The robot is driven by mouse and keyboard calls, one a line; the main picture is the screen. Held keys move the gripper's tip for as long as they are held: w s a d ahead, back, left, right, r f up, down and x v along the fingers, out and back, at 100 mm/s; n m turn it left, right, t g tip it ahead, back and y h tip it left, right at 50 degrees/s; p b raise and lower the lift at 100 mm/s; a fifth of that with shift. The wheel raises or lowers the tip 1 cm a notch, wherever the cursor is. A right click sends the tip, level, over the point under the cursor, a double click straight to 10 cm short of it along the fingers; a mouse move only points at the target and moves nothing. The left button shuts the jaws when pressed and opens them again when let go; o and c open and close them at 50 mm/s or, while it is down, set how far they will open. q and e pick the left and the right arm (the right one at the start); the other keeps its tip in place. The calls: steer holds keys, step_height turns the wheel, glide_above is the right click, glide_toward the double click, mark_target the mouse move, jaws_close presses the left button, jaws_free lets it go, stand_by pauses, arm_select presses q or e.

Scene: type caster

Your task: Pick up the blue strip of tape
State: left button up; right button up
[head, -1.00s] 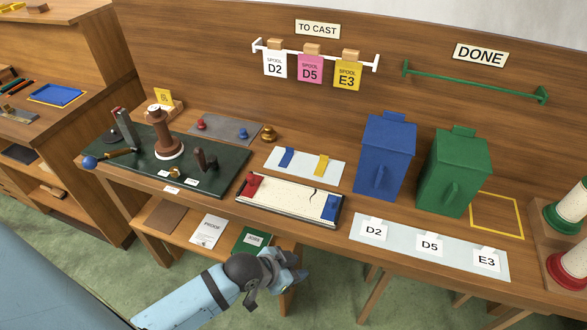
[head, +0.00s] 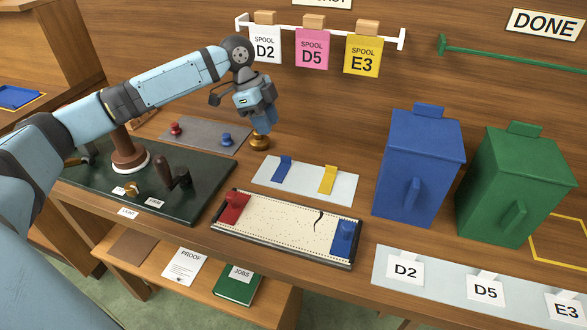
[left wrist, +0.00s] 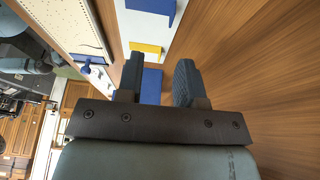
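The blue strip of tape (head: 283,168) lies on a pale card (head: 305,178), left of a yellow strip (head: 328,179). In the left wrist view, a blue strip (left wrist: 152,5) shows at the top edge, partly cut off, above the yellow strip (left wrist: 146,47). My left gripper (head: 263,124) is raised behind and left of the card, apart from the blue strip, with its fingers pointing down near a brass knob. In the left wrist view its two fingers (left wrist: 158,75) stand apart with nothing held. My right gripper is out of view.
A framed paper strip (head: 285,225) with red (head: 232,208) and blue (head: 344,238) clamps lies in front of the card. A brass knob (head: 260,143) stands below my left gripper. A blue bin (head: 415,165) and green bin (head: 515,185) stand to the right.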

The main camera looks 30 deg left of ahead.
arm_select(q)
steer(key=w+a+r, duration=0.1)
steer(key=a+r, duration=0.1)
steer(key=b, duration=0.2)
glide_above(284, 156)
steer(key=a, duration=0.3)
steer(key=f, duration=0.7)
steer(key=shift+s+d+f, duration=0.15)
steer(key=shift+d+f, duration=0.05)
steer(key=shift+d, duration=0.05)
steer(key=x, duration=0.5)
steer(key=shift+d+f+b, duration=0.15)
steer(key=shift+d+b, duration=0.2)
steer(key=shift+b, duration=0.05)
jaws_close()
